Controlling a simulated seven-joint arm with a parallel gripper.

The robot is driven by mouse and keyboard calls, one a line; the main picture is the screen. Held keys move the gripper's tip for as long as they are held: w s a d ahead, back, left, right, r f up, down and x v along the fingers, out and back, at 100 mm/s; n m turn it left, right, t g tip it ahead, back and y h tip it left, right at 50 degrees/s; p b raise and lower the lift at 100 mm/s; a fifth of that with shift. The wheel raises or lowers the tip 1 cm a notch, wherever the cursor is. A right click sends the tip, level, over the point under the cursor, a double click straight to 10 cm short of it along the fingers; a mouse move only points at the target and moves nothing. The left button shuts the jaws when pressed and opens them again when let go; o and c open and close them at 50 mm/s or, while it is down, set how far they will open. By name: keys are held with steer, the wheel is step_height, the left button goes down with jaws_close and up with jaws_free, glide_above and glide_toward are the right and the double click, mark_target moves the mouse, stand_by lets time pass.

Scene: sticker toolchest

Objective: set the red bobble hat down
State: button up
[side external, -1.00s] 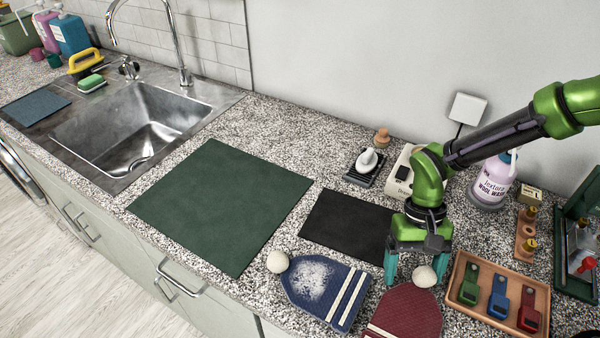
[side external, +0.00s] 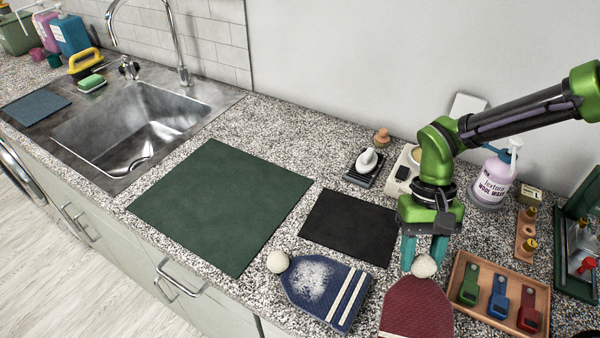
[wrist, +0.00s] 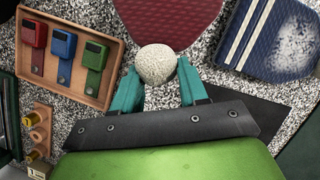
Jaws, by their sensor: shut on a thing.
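The red bobble hat (side external: 417,308) is dark red with a cream bobble (side external: 424,266), at the bottom of the side view, right of the blue hat. In the wrist view the red hat (wrist: 168,18) runs off the top edge, its bobble (wrist: 156,63) between the teal fingers. My gripper (side external: 424,257) points down and is shut on this bobble. The hat's body extends toward the counter's front edge. I cannot tell whether the hat touches the counter or hangs just above it.
A blue hat (side external: 325,290) with a white powdery patch lies close on the left. A black mat (side external: 348,225) lies behind it, a larger green mat (side external: 220,205) further left. A wooden tray (side external: 484,318) with coloured tags stands close on the right. A wool wash bottle (side external: 493,182) stands behind.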

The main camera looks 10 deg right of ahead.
step_height(320, 180, up, 4)
steer(key=shift+f, duration=0.1)
steer(key=w+a+f+m+y, duration=0.1)
steer(key=w+m, duration=0.1)
steer(key=w+a+f+m+t, duration=0.1)
steer(key=w+m, duration=0.1)
steer(key=m, duration=0.1)
steer(key=w+a+m+y, duration=0.1)
steer(key=w+a+m, duration=0.1)
steer(key=m, duration=0.1)
steer(key=shift+w+f+t+y, duration=0.2)
steer(key=shift+f+t+y, duration=0.1)
steer(key=shift+f+t, duration=0.1)
steer(key=w+m, duration=0.1)
steer(key=m, duration=0.1)
steer(key=w+a+m+t, duration=0.1)
steer(key=m, duration=0.1)
steer(key=w+a+m+t, duration=0.1)
steer(key=w+m, duration=0.1)
steer(key=shift+w+f+y, duration=0.1)
steer(key=shift+f+y, duration=0.1)
steer(key=shift+y, duration=0.2)
steer(key=shift+w+a+m+t, duration=0.1)
steer(key=shift+w+m+t, duration=0.45)
steer(key=shift+m, duration=0.55)
glide_above(293, 198)
steer(key=d, duration=0.2)
steer(key=shift+s+a+f, duration=0.1)
steer(key=shift+a+f, duration=0.1)
steer(key=shift+f, duration=2.25)
